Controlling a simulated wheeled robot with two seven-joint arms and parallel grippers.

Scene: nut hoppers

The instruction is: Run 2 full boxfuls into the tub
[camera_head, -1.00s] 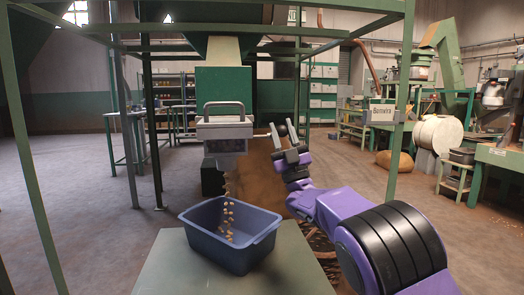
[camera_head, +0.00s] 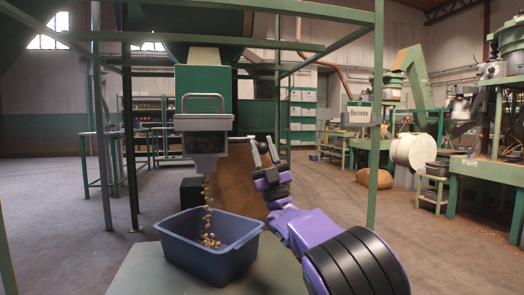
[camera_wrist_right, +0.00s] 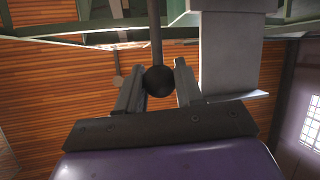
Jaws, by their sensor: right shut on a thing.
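A grey metering box (camera_head: 203,122) with a dark window and a handle on top hangs under the green hopper (camera_head: 203,85). Nuts (camera_head: 208,190) fall from its bottom into the blue tub (camera_head: 205,262). Some nuts lie in the tub. A thin lever rod sticks out to the right of the box. My right gripper (camera_head: 264,148) is at the rod's end, right of the box. In the right wrist view, its jaws (camera_wrist_right: 158,88) are shut on the black ball knob (camera_wrist_right: 158,80) of the lever. My left gripper is not in view.
The tub stands on a grey-green table (camera_head: 150,268). Green frame posts (camera_head: 375,130) rise around the hopper, one right of my right arm. A white drum (camera_head: 413,151), a sack (camera_head: 374,178) and machines stand at the right.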

